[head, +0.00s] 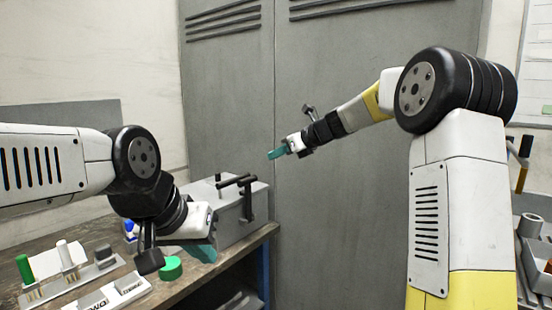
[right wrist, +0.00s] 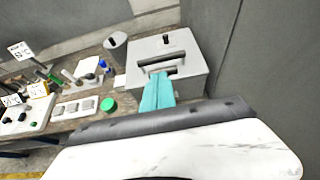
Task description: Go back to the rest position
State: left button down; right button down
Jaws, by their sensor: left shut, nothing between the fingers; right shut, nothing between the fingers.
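My left gripper (head: 203,250) is at the lower left of the head view, just over the front of the bench and right of a green round object (head: 171,268). Its teal fingers are together and hold nothing. My right gripper (head: 276,153) is raised in mid-air in front of the grey cabinet doors, with its teal fingers shut and empty. In the right wrist view its teal fingers (right wrist: 158,92) overlap the grey box beyond them. The box is behind and below them in the head view, so they look apart from it.
The grey box (head: 238,215) with black handles stands at the bench's right end. The wooden bench (head: 190,286) also bears a green-capped tube (head: 25,268), a white tube (head: 65,255) and white blocks (head: 110,293). Tall grey cabinet doors (head: 340,60) stand behind. A shelf with containers (head: 540,250) is at the far right.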

jog(key=s+d+r+n+h, duration=0.1)
jog(key=s+d+n, duration=0.1)
jog(key=s+n, duration=0.3)
jog(key=s+d+r+n+h, duration=0.1)
jog(key=s+d+n, duration=0.2)
jog(key=s, duration=0.4)
jog(key=s+d+f+n+h, duration=0.2)
jog(key=s+n, duration=0.4)
jog(key=s, duration=0.3)
jog(key=s+d+f+n+h, duration=0.1)
jog(key=s+d+f+n, duration=0.3)
jog(key=s, duration=0.5)
jog(key=s+d+f+n+g+h, duration=0.1)
jog(key=s+d+f+n, duration=0.3)
jog(key=s, duration=0.5)
jog(key=d+n+h, duration=0.1)
jog(key=d+n, duration=0.1)
jog(key=n, duration=0.1)
jog(key=shift+n+h, duration=0.3)
jog(key=shift+n, duration=0.1)
